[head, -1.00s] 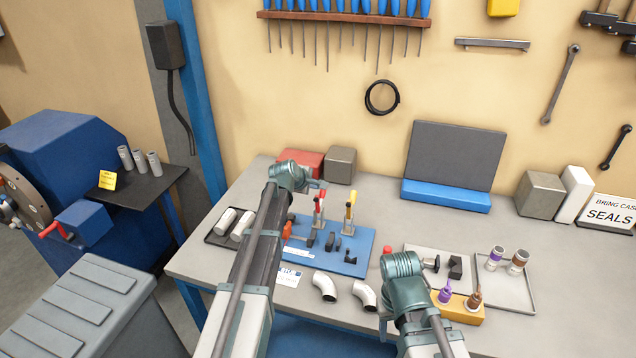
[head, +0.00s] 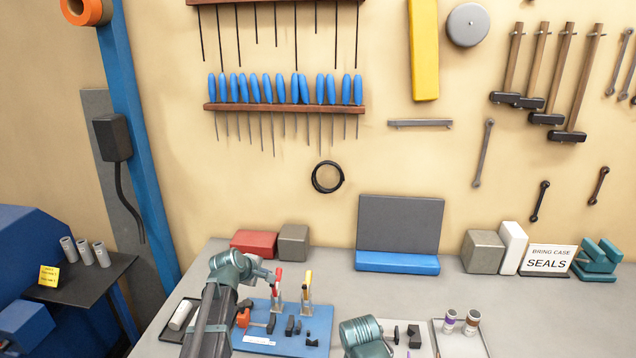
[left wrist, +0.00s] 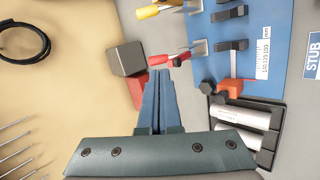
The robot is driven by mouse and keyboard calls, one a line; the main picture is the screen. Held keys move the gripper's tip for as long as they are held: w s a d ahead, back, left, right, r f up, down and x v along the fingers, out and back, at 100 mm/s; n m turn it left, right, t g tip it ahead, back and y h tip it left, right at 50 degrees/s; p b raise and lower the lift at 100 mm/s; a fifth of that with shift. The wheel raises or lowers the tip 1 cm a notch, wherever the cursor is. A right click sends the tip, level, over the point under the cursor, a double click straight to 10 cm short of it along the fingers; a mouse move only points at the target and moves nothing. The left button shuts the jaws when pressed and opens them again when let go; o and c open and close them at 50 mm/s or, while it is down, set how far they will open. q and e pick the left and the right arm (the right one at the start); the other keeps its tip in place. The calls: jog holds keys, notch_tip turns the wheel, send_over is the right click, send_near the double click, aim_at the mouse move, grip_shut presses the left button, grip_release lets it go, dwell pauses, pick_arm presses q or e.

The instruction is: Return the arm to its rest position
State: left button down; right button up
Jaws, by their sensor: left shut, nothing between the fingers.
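My left arm comes in from the lower left of the head view. Its teal left gripper (head: 268,275) is above the back left of the workbench, close to the red-handled clamp (head: 279,284). In the left wrist view its fingers (left wrist: 157,88) are together, with nothing between them. My right arm shows as a teal joint (head: 365,336) at the bottom of the head view, over the front of the bench. Its fingers are hidden.
A blue mat (head: 318,325) with clamps and small parts lies beside the left arm. A dark tray (left wrist: 272,155) holds pale cylinders. Red (head: 254,243) and grey-brown (head: 293,243) blocks stand behind. The bench (head: 470,290) is clear at centre right.

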pick_arm(q)
jog(key=s+d+f+m+g+b, duration=0.4)
jog(key=s+d+f+m, duration=0.45)
jog(key=s+d, duration=0.4)
jog(key=s+d+f+m+g+y+b, duration=0.2)
jog(key=s+m, duration=0.3)
jog(key=s, duration=0.5)
jog(key=s+d+f+m+g+y+b, duration=0.2)
jog(key=s+f+m, duration=0.2)
jog(key=s, duration=0.5)
jog(key=shift+s+m+g, duration=0.35)
jog(key=shift+m+g, duration=0.05)
jog(key=shift+m, duration=0.35)
pick_arm(e)
notch_tip(320, 180, down, 9)
jog(key=shift+r, duration=0.2)
pick_arm(q)
jog(key=shift+f, duration=0.1)
pick_arm(e)
jog(key=shift+o, duration=0.3)
